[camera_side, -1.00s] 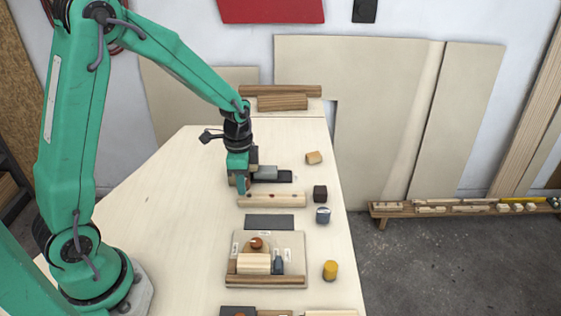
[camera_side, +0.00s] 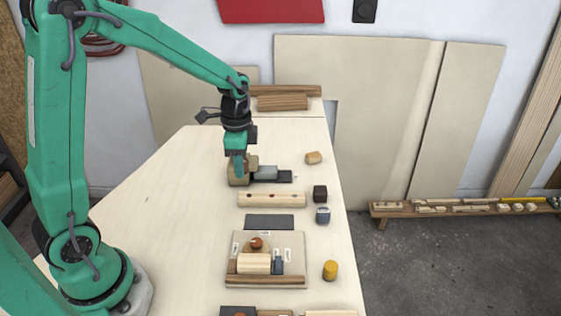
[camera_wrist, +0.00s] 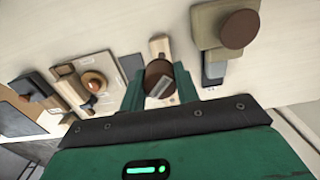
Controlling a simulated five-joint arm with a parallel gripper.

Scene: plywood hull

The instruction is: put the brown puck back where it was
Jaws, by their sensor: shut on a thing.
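In the wrist view, a dark brown puck (camera_wrist: 156,72) sits between the two fingers of my gripper (camera_wrist: 158,84), which is shut on it. A small grey patch shows on its face. In the side view my gripper (camera_side: 238,168) is low over the table, near a tan block (camera_side: 253,160) and a grey block (camera_side: 265,172); I cannot make out the held puck there. A second brown round piece (camera_wrist: 239,29) lies on a tan block in the wrist view, right of my gripper.
A light wooden bar with dark holes (camera_side: 285,200) lies in front of my gripper. A dark plate (camera_side: 269,222) and a board with several pieces (camera_side: 297,245) are nearer. The table's left side is clear.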

